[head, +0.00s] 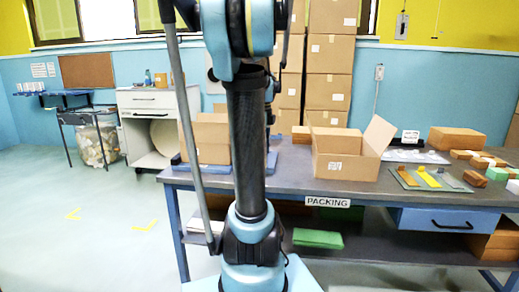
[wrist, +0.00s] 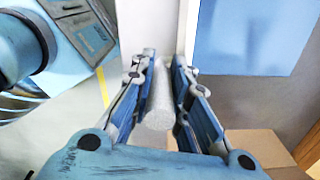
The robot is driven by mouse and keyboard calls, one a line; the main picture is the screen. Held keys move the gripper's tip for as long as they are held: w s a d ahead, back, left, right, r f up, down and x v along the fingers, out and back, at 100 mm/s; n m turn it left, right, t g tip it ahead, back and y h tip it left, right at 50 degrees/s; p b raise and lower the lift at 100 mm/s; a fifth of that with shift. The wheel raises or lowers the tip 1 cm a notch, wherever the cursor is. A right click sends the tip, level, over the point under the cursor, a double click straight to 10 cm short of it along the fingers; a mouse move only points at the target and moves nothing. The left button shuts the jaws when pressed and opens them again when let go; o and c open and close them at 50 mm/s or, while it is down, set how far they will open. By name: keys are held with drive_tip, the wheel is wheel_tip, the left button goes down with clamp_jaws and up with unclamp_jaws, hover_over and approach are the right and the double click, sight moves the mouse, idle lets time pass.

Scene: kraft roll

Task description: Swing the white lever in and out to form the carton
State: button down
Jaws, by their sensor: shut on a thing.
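In the wrist view my gripper (wrist: 161,64) is shut on a pale, rounded, speckled bar that looks like the white lever (wrist: 158,108). The bar lies between the two blue fingers. In the head view my arm stands in front of the packing table, and neither the gripper nor the lever can be made out there. One open carton (head: 208,152) shows left of my arm, partly hidden by it, on a blue base. Another open carton (head: 345,165) stands right of my arm, flaps up. Brown cardboard (wrist: 256,146) shows low at right in the wrist view.
The packing table (head: 365,187) holds flat coloured tools and small blocks at right. Stacked boxes (head: 330,66) rise behind it. A white cabinet (head: 142,101) stands at back left. A blue panel (wrist: 245,38) is close in the wrist view.

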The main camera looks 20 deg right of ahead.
drive_tip(key=shift+a, duration=0.15)
drive_tip(key=c, duration=1.8)
unclamp_jaws()
drive_tip(key=shift+r, duration=0.55)
wheel_tip(320, 180, up, 11)
drive_tip(key=shift+f, duration=0.1)
drive_tip(key=shift+a, duration=0.1)
drive_tip(key=s+a+f+n, duration=0.5)
drive_tip(key=s+f+n, duration=0.1)
drive_tip(key=f+n, duration=0.3)
drive_tip(key=s+a+f+n+t, duration=0.1)
drive_tip(key=s+a+f+n, duration=0.5)
drive_tip(key=f+n, duration=0.3)
drive_tip(key=s+a+f+n+t, duration=0.1)
drive_tip(key=s+a+f+n, duration=0.5)
drive_tip(key=s+f+n, duration=0.2)
drive_tip(key=shift+f+n, duration=0.4)
drive_tip(key=shift+f, duration=0.2)
